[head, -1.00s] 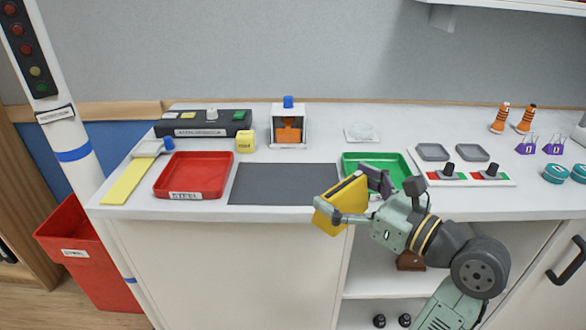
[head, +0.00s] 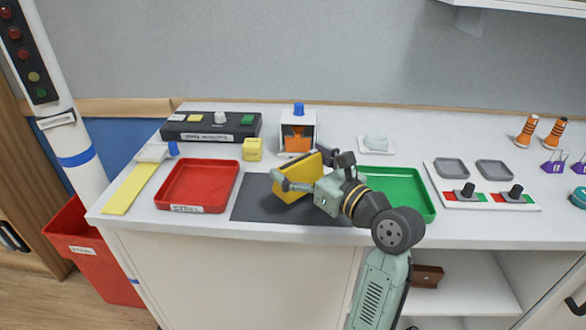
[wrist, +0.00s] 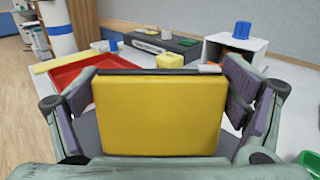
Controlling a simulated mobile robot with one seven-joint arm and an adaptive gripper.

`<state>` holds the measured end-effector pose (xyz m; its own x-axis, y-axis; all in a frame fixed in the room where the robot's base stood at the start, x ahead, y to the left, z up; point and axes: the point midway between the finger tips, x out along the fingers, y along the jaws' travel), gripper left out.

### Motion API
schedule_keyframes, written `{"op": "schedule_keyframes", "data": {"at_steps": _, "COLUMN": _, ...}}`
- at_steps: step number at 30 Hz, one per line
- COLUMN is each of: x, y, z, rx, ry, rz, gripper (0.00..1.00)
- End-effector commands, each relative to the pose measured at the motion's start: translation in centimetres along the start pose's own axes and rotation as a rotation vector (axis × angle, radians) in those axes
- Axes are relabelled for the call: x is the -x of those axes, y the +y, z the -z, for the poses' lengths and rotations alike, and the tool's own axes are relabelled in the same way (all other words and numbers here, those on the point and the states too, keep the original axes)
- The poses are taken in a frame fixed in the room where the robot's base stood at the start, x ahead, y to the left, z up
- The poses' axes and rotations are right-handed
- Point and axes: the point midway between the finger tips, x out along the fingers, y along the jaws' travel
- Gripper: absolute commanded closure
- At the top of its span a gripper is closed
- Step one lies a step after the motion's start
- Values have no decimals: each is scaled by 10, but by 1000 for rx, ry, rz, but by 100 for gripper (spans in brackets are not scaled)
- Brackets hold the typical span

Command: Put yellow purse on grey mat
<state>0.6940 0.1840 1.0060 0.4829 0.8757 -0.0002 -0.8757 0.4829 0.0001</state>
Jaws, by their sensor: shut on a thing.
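The yellow purse (head: 296,180) is a flat yellow block-like thing with a dark edge. My gripper (head: 299,174) is shut on it, with a finger on each side. In the head view the purse is tilted and overlaps the grey mat (head: 252,207). I cannot tell whether its lower edge touches the mat. In the wrist view the purse (wrist: 158,113) fills the middle between the two fingers. Part of the mat is hidden behind the purse and my gripper.
A red tray (head: 163,194) lies left of the mat, and a green tray (head: 425,203) lies right, partly behind my arm. An orange-and-white device (head: 313,126) and a yellow cube (head: 252,149) stand behind. A switch panel (head: 460,202) is farther right.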

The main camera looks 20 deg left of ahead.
Motion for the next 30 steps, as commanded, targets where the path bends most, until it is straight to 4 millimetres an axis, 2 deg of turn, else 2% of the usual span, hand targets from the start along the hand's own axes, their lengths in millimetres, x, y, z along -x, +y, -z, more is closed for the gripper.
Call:
{"op": "schedule_keyframes", "data": {"at_steps": 3, "x": -16, "y": 2, "z": 0, "rx": -1, "ry": -1, "rz": -1, "gripper": 40}}
{"op": "schedule_keyframes", "data": {"at_steps": 6, "x": -20, "y": 2, "z": 3, "rx": 0, "ry": 1, "rz": 1, "gripper": 40}}
{"op": "schedule_keyframes", "data": {"at_steps": 14, "x": -20, "y": 1, "z": 35, "rx": -3, "ry": 1, "rz": 2, "gripper": 40}}
{"op": "schedule_keyframes", "data": {"at_steps": 26, "x": -20, "y": 2, "z": 40, "rx": 0, "ry": 0, "rz": 1, "gripper": 40}}
{"op": "schedule_keyframes", "data": {"at_steps": 27, "x": -20, "y": 2, "z": 40, "rx": 0, "ry": 0, "rz": 1, "gripper": 7}}
{"op": "schedule_keyframes", "data": {"at_steps": 30, "x": -20, "y": 1, "z": 40, "rx": 0, "ry": 0, "rz": 1, "gripper": 0}}
